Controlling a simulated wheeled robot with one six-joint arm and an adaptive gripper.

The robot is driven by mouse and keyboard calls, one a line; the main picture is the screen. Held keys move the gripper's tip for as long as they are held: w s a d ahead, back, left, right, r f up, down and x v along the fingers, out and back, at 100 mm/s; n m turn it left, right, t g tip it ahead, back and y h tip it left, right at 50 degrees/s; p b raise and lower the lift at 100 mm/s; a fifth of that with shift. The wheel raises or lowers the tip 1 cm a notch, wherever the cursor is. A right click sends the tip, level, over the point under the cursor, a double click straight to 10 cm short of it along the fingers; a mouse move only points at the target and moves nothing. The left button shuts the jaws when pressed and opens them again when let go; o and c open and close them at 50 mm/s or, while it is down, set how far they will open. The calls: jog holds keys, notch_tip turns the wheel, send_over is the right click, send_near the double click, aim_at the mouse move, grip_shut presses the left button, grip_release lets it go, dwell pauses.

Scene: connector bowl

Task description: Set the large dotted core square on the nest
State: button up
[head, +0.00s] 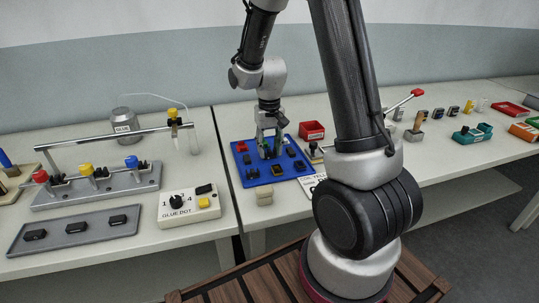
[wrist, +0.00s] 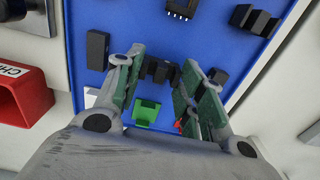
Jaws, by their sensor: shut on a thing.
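My gripper (head: 270,150) is over the blue board (head: 240,147) in the head view. In the wrist view its two green-padded fingers (wrist: 160,62) are closed on a black core with stubby legs (wrist: 160,70). No dot shows on the core from here. I cannot tell whether it touches the board or is held just above it. A small green piece (wrist: 147,112) shows between the fingers, nearer the palm, with a red spot beside the right finger. I cannot make out the nest for certain.
Other black cores (wrist: 97,50) lie on the board around the fingers. A red bin (head: 311,130) stands beside the board; it also shows in the wrist view (wrist: 20,95). A small fixture (head: 314,154) stands right of the board. A beige block (head: 264,195) is at its front.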

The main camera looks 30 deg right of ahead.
aim_at(269, 150)
jog(key=shift+r, duration=2.55)
